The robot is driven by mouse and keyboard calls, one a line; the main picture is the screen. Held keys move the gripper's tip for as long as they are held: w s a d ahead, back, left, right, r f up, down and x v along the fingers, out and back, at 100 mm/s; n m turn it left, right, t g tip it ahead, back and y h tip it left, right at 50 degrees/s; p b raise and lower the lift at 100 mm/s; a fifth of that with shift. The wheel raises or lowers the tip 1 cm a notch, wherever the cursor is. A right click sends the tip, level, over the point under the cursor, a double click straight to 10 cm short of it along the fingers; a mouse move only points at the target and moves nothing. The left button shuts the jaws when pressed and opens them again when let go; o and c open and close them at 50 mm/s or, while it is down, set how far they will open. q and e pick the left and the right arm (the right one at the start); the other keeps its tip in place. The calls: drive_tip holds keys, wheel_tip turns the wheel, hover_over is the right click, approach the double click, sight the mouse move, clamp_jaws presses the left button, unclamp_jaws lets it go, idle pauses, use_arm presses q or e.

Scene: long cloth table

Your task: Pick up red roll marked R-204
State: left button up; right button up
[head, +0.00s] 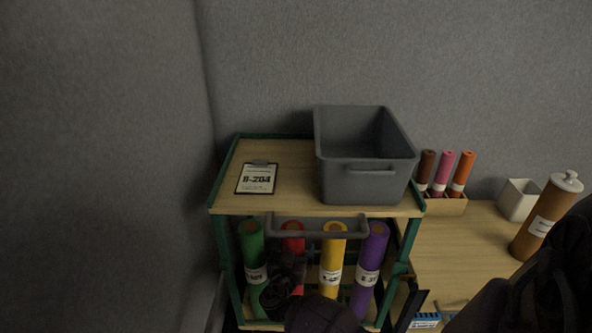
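The red roll (293,240) stands in the lower level of a green-framed cart, between a green roll (252,245) and a yellow roll (332,248). A clipboard (257,178) on the cart top reads what looks like R-204. My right arm is at the lower right; its dark fingers (436,309) are partly in view, their opening unclear.
A purple roll (371,262) stands right of the yellow one. A grey handle (318,228) crosses above the rolls. A grey bin (367,185) sits on the cart top (285,202).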

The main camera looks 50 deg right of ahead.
drive_tip(key=shift+c, duration=0.2)
drive_tip(key=shift+r, duration=0.1)
clamp_jaws()
idle(0.4)
